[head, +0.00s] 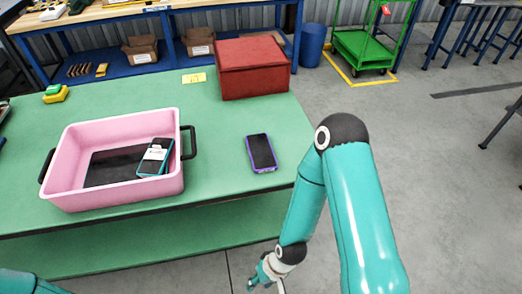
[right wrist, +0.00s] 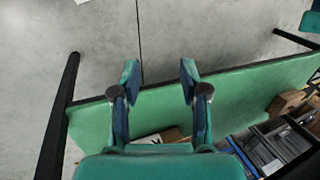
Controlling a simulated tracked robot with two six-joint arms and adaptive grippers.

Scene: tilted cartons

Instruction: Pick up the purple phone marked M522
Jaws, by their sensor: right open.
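A phone with a purple edge and dark screen (head: 262,153) lies flat on the green table (head: 225,198), near its right front corner in the head view. I cannot read any marking on it. My right gripper (head: 265,276) hangs low in front of the table, well apart from the phone. In the right wrist view its two fingers (right wrist: 160,82) are spread with nothing between them, and the phone does not show there. My left gripper is out of view; only a bit of my left arm shows at the lower left.
A pink bin (head: 115,198) left of the phone holds a dark blue item with a white label (head: 155,157). A red box (head: 252,68) stands behind the phone, with a yellow tag (head: 194,78) beside it. The table is clear around the phone. A green lower shelf (head: 150,250) runs beneath.

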